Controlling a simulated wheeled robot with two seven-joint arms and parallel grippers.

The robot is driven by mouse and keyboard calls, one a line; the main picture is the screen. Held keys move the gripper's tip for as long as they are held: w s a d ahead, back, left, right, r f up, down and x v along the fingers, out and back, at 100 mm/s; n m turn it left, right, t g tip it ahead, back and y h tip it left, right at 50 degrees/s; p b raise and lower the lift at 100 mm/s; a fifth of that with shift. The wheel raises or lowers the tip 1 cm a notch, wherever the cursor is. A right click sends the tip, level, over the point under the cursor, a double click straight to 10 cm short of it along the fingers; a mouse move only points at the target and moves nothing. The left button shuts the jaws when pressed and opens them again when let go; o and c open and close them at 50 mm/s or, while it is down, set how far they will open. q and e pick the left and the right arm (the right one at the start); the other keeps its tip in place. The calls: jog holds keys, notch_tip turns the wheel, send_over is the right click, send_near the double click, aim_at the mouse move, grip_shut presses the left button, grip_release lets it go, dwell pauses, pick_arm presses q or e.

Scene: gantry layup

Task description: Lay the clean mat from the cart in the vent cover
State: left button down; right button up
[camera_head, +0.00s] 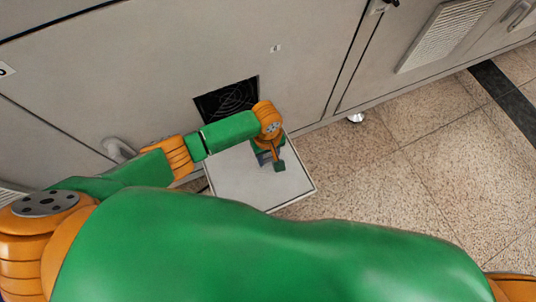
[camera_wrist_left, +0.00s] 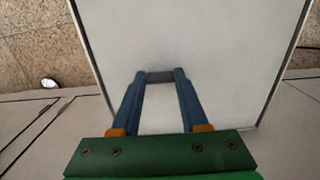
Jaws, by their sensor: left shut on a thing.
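The vent cover (camera_head: 235,178) is a pale square panel with a thin dark-edged rim, standing out from the cabinet below a dark fan opening (camera_head: 227,100). It also shows in the left wrist view (camera_wrist_left: 230,45). My left gripper (camera_head: 270,157) is over the cover's inner face, near its right part. In the left wrist view its blue fingers are closed on a small dark grey piece (camera_wrist_left: 160,76) against the pale surface. I cannot tell whether the pale surface is the clean mat or the bare cover. The cart and my right gripper are not in view.
Grey cabinet doors (camera_head: 300,60) stand behind the cover. A louvred grille (camera_head: 442,35) is at upper right. My own body fills the bottom of the head view.

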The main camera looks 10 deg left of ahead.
pick_arm(q)
jog(key=shift+f, duration=0.2)
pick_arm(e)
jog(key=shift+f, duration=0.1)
pick_arm(q)
jog(key=shift+c, duration=1.7)
grip_release()
notch_tip(320, 180, up, 4)
jog(key=shift+p, duration=1.25)
notch_tip(320, 180, up, 3)
jog(key=shift+f+p, duration=0.15)
jog(key=shift+p, duration=0.5)
jog(key=shift+r, duration=0.25)
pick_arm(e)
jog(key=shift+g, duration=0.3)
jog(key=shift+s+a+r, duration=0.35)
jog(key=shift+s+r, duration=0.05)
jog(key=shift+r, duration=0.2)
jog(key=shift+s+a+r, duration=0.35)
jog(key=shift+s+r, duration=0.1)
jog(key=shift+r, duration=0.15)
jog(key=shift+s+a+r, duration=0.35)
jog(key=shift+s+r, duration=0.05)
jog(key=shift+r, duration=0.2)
